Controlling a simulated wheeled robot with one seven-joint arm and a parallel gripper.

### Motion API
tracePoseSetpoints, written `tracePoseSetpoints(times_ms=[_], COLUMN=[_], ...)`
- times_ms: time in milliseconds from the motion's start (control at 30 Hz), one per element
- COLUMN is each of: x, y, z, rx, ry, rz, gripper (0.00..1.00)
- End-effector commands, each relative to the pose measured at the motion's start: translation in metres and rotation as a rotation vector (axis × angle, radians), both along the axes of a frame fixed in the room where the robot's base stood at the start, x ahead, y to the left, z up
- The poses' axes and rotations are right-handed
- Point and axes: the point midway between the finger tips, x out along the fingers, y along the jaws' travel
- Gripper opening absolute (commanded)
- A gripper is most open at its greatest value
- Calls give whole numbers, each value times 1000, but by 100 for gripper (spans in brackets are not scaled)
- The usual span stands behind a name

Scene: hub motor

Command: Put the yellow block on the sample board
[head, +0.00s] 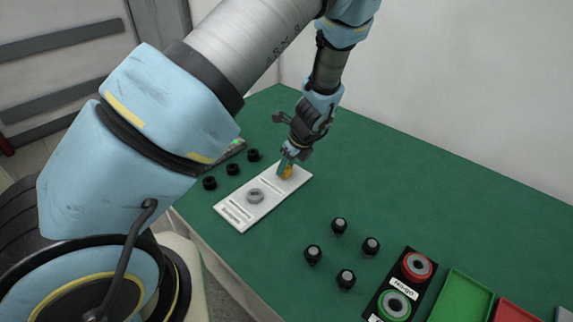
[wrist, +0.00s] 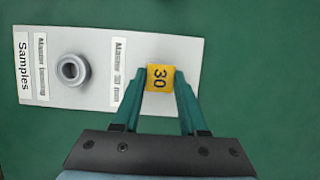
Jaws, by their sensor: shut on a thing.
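The yellow block (wrist: 158,78), marked "30", is between the fingertips of my gripper (wrist: 158,82) in the wrist view. My gripper is shut on it. In the head view the block (head: 287,174) shows partly behind my gripper (head: 286,166). The white sample board (head: 236,215) lies on the green table, and the block is over its far end. In the wrist view the block is over the bare right end of the board (wrist: 187,56), beside the label "Master 30 mm". I cannot tell whether the block touches the board.
A grey ring (head: 255,195) sits on the middle of the board. Several black parts (head: 233,169) stand left of it and several black knobs (head: 340,225) to the right. A red and green labelled holder (head: 405,285) and a green tray (head: 461,298) are at the front right.

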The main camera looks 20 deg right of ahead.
Motion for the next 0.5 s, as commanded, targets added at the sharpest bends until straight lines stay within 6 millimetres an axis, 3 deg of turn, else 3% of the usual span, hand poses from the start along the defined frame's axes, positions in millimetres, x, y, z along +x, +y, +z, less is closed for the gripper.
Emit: tracePoseSetpoints(times_ms=[167,200,433,500], x=[0,0,0,0], y=[0,0,0,0], z=[-4,-3,-3,-3], rx=[0,0,0,0], ry=[0,0,0,0], rz=[0,0,0,0], gripper=[0,46,72,72])
